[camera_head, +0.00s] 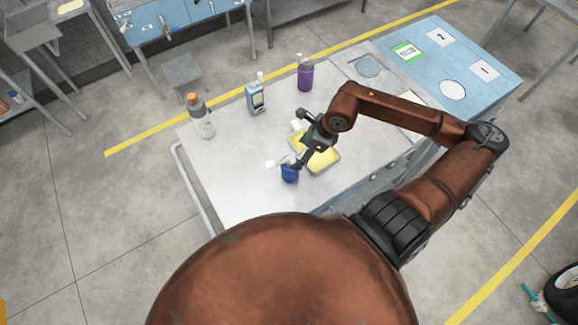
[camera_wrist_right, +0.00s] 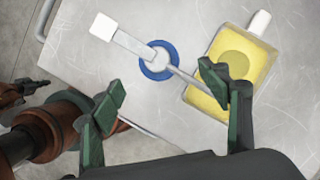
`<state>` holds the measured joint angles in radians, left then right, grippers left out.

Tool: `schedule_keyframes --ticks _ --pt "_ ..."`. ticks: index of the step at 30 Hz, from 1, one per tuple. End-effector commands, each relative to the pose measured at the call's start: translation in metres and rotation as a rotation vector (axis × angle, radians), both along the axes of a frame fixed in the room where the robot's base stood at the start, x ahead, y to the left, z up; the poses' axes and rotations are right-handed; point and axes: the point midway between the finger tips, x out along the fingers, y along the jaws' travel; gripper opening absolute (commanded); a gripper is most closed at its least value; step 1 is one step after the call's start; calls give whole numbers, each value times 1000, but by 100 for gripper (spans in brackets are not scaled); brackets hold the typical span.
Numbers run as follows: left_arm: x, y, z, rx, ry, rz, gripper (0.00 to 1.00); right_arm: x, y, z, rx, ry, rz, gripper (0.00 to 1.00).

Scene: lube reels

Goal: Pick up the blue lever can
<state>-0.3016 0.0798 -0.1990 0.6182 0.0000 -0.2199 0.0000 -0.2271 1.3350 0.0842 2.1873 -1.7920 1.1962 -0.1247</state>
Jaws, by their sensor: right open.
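The blue lever can (camera_head: 289,174) stands on the grey worktable, near its front left part. In the right wrist view, its round blue rim (camera_wrist_right: 170,50) shows from above, with a grey lever bar crossing it and a white block at the bar's upper-left end. My right gripper (camera_head: 297,161) is just above and beside the can in the head view. In the right wrist view, its two green-padded fingers (camera_wrist_right: 165,97) are spread apart, with nothing between them; the can lies beyond the tips. At the left of that view, a dark part (camera_wrist_right: 28,85) may be my left gripper; its jaws are unclear.
A yellow tray (camera_head: 322,157) lies close to the can's right, partly under my right arm. The worktable's left front (camera_head: 225,180) is bare.

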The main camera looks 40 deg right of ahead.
Motion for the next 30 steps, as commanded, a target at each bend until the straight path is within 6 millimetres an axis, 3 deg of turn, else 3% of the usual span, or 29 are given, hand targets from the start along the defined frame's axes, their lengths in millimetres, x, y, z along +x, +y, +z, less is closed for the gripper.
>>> schedule_keyframes --ticks 6,14,21,30 --pt "-3 0 6 1 4 0 0 11 8 -32 7 -1 -3 69" --pt "1 0 11 0 -1 -1 0 16 14 -50 9 0 -2 69" --pt "5 0 22 -1 -7 -2 0 26 22 -82 9 0 -1 69" --pt "6 0 22 -1 -8 -2 0 28 24 -90 5 -1 2 69"
